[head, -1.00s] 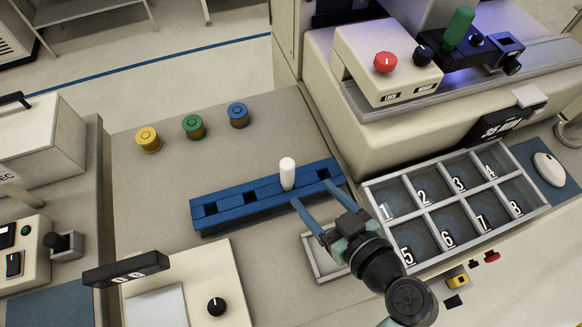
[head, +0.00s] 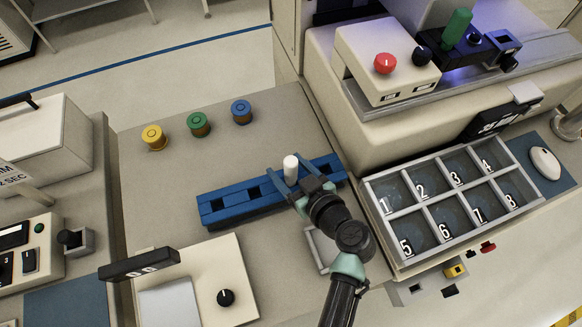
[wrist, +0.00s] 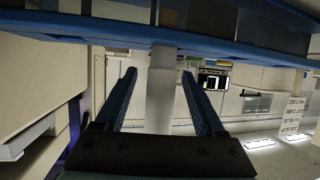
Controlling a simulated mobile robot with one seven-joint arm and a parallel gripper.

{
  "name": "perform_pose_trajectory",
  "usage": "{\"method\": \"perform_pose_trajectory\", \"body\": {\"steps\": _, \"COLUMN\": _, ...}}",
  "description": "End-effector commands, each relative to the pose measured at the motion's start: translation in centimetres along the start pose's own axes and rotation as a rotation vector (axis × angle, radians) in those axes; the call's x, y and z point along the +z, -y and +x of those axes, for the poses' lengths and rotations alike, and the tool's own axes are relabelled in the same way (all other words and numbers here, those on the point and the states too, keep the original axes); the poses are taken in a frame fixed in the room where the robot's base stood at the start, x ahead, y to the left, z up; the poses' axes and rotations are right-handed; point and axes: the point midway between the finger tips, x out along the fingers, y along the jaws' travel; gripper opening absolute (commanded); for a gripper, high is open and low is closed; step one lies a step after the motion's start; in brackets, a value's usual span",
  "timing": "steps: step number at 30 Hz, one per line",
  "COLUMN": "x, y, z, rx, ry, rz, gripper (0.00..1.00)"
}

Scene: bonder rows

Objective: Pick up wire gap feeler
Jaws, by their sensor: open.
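The wire gap feeler seems to be the white round-topped handle (head: 290,166) standing upright in the blue slotted rack (head: 225,207). In the wrist view the white handle (wrist: 160,100) is between the two blue fingers, with a gap on each side. My gripper (head: 287,175) is open around the handle, close to the rack; it also shows in the wrist view (wrist: 159,76). The rack (wrist: 110,30) crosses the top of the wrist view. The part of the feeler inside the rack is hidden.
Yellow (head: 154,138), green (head: 199,124) and blue (head: 242,112) capped spools stand behind the rack. A numbered compartment tray (head: 385,235) lies to the right, below a cream machine (head: 400,125). A beige panel with a black knob (head: 226,298) is front left.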

Motion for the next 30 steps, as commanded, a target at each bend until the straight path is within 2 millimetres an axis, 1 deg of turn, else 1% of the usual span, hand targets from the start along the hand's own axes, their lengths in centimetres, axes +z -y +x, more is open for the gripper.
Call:
{"method": "perform_pose_trajectory", "body": {"steps": 1, "x": -0.1, "y": 0.1, "z": 0.7, "rx": -0.004, "ry": 0.0, "rz": 0.0, "gripper": 0.71}}
{"method": "perform_pose_trajectory", "body": {"steps": 4, "x": -0.1, "y": 0.1, "z": 1.4, "rx": -0.001, "ry": 0.0, "rz": -0.001, "gripper": 0.71}}
{"method": "perform_pose_trajectory", "body": {"steps": 12, "x": 0.0, "y": 0.1, "z": 1.7, "rx": 0.0, "ry": 0.0, "rz": -0.001, "gripper": 0.71}}
{"method": "perform_pose_trajectory", "body": {"steps": 13, "x": 0.0, "y": 0.1, "z": 1.7, "rx": 0.0, "ry": 0.0, "rz": -0.001, "gripper": 0.7}}
{"method": "perform_pose_trajectory", "body": {"steps": 17, "x": 0.0, "y": 0.1, "z": 1.7, "rx": 0.0, "ry": 0.0, "rz": 0.0, "gripper": 0.46}}
{"method": "perform_pose_trajectory", "body": {"steps": 18, "x": 0.0, "y": 0.1, "z": 1.7, "rx": 0.0, "ry": 0.0, "rz": 0.0, "gripper": 0.39}}
{"method": "perform_pose_trajectory", "body": {"steps": 20, "x": 0.0, "y": 0.1, "z": 1.7, "rx": 0.0, "ry": 0.0, "rz": 0.0, "gripper": 0.28}}
{"method": "perform_pose_trajectory", "body": {"steps": 21, "x": 0.0, "y": 0.1, "z": 1.7, "rx": 0.0, "ry": 0.0, "rz": 0.0, "gripper": 0.21}}
{"method": "perform_pose_trajectory", "body": {"steps": 23, "x": 0.0, "y": 0.1, "z": 1.7, "rx": 0.0, "ry": 0.0, "rz": 0.0, "gripper": 0.1}}
{"method": "perform_pose_trajectory", "body": {"steps": 24, "x": 0.0, "y": 0.1, "z": 1.7, "rx": -0.001, "ry": 0.0, "rz": 0.0, "gripper": 0.03}}
{"method": "perform_pose_trajectory", "body": {"steps": 25, "x": 0.0, "y": 0.1, "z": 1.7, "rx": 0.0, "ry": 0.0, "rz": 0.0, "gripper": 0.0}}
{"method": "perform_pose_trajectory", "body": {"steps": 30, "x": 0.0, "y": 0.1, "z": 1.7, "rx": 0.0, "ry": 0.0, "rz": 0.0, "gripper": 0.0}}
